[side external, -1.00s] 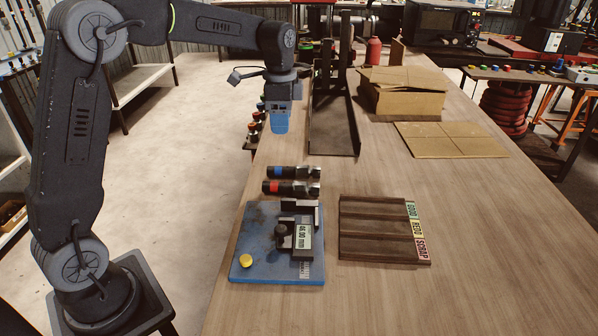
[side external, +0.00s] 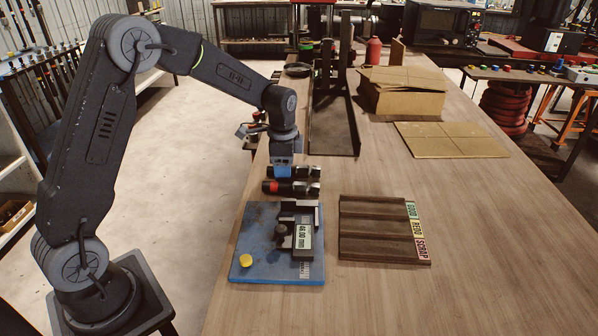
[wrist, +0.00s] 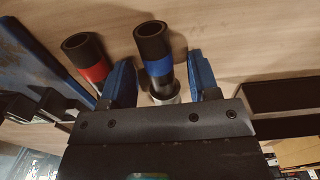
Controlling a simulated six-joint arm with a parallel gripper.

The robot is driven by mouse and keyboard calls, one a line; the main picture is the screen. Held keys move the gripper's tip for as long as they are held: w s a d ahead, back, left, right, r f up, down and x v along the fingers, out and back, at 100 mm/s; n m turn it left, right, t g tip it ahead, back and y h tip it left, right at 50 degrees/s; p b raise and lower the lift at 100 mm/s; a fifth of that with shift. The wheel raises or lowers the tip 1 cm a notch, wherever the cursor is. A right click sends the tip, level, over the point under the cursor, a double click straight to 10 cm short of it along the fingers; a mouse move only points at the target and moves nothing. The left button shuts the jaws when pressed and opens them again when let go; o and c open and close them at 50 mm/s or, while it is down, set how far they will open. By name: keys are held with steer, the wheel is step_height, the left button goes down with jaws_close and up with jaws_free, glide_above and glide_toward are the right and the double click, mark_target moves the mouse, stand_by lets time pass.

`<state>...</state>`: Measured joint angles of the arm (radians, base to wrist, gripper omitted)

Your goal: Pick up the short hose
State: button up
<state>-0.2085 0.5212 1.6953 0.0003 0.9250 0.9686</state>
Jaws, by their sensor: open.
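Two black hose pieces with metal ends lie side by side on the bench, one with a blue band (side external: 308,172) and one with a red band (side external: 290,188). I cannot tell for certain which is the shorter. My gripper (side external: 283,170) points down at the blue-banded hose and hides part of it in the side view. In the wrist view, the open blue fingers (wrist: 162,82) stand on either side of the blue-banded hose (wrist: 158,66), with gaps visible. The red-banded hose (wrist: 92,66) lies outside the left finger, close to it.
A blue measuring plate (side external: 262,240) with a gauge reading 46.00 mm and a yellow button stands in front of the hoses. A dark sorting tray (side external: 375,232) marked GOOD, REDO and SCRAP lies to the right. A dark metal frame (side external: 333,125) stands behind.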

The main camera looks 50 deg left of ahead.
steer(key=shift+f, duration=0.25)
steer(key=shift+c, duration=0.4)
jaws_close()
